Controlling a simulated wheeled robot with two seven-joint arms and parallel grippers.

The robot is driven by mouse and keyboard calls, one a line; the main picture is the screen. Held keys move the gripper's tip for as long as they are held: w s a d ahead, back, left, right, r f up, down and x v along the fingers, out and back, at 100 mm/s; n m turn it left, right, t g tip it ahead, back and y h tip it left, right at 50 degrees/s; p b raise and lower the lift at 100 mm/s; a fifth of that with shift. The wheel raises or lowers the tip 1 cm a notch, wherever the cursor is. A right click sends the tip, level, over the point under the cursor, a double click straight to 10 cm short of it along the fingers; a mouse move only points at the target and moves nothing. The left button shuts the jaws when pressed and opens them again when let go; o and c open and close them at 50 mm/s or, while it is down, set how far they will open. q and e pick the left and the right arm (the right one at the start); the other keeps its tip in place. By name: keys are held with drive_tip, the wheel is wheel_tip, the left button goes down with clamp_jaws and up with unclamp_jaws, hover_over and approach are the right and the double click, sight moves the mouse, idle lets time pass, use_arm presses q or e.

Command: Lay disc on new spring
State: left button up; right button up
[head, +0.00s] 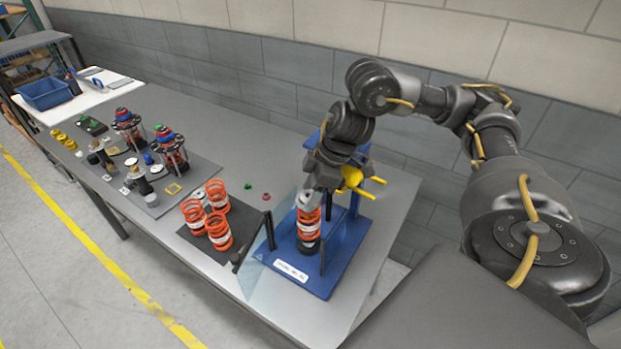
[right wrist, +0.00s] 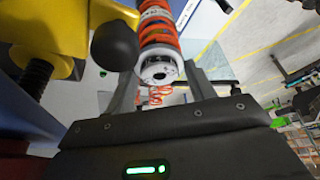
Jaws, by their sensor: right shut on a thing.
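The new spring is an orange coil (head: 309,228) that stands upright on the blue chassis fixture (head: 285,262), with a dark part around its lower end. A pale disc (head: 308,200) is at its top. In the right wrist view the disc (right wrist: 160,70) is white with a dark centre hole and lies against the end of the orange spring (right wrist: 158,30). My right gripper (head: 314,192) is at the top of the spring, its fingers shut on the disc from both sides. The disc looks to touch the spring; any small gap is hidden. My left gripper is out of view.
A yellow clamp part (head: 352,178) stands close behind my right gripper. A clear guard panel (head: 268,268) stands at the fixture's left. Several orange springs stand on a dark mat (head: 190,238). The bench strip (head: 225,285) in front of them is clear.

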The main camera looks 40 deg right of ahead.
drive_tip(key=shift+f+p, duration=0.1)
drive_tip(key=shift+p, duration=0.55)
idle(0.7)
drive_tip(key=shift+f, duration=0.15)
idle(0.4)
drive_tip(key=o, duration=1.1)
wheel_tip(320, 180, up, 7)
drive_tip(key=p, duration=0.7)
drive_tip(key=shift+p, duration=0.35)
drive_tip(key=shift+a, duration=0.1)
